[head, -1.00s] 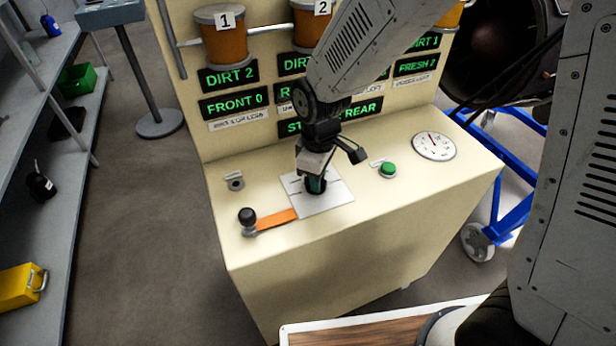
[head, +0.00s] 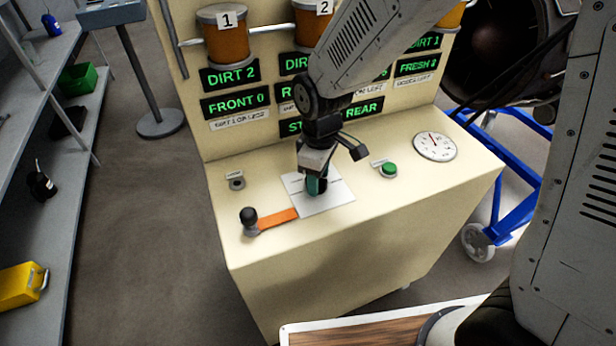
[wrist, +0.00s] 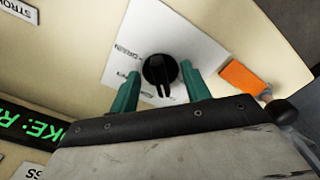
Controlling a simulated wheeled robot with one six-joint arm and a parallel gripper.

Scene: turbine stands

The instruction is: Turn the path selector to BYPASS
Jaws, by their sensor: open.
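The path selector (wrist: 160,70) is a round black knob with a raised pointer bar, on a white label plate (head: 333,196) on the cream console top. In the wrist view its bar points toward my gripper's palm. The plate's printed words are partly hidden and hard to read. My gripper (wrist: 160,82) is open, its two teal fingers on either side of the knob with small gaps visible. In the head view my gripper (head: 316,186) points down over the plate and hides the knob. I cannot tell whether the fingers touch it.
A green button (head: 389,169) and a round gauge (head: 435,146) are to the right. The console's upright panel with lit green signs (head: 235,105) rises behind my gripper.

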